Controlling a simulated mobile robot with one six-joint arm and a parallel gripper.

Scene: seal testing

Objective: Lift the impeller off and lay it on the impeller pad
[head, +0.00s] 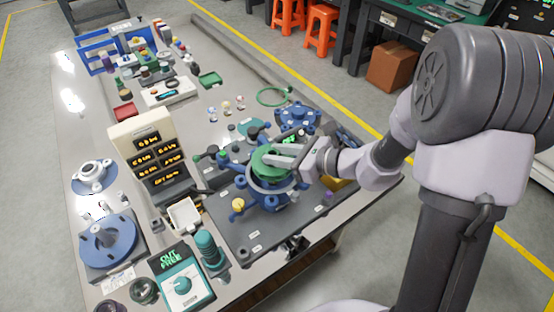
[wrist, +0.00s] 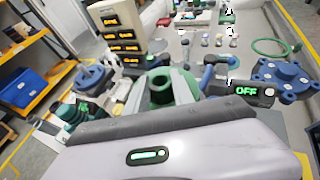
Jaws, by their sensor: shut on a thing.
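The green impeller (head: 268,164) is a round piece with a raised hub. It also shows in the wrist view (wrist: 159,90), with its hub between my two fingers. My gripper (head: 273,155) is shut on it from the right side. The impeller is at the top of the blue pump housing (head: 268,197) on the dark base plate (head: 250,235); I cannot tell whether it is clear of the housing. A flat teal round patch (head: 252,127) lies behind the housing and may be the impeller pad. My gripper hides part of the housing.
A blue flanged cover (head: 298,118) lies behind, to the right of the teal patch. A display stand (head: 155,153) with several readouts stands at left. A teal device reading OUT FREE (head: 180,282) is at the front. Small pegs (head: 226,106) stand behind the teal patch.

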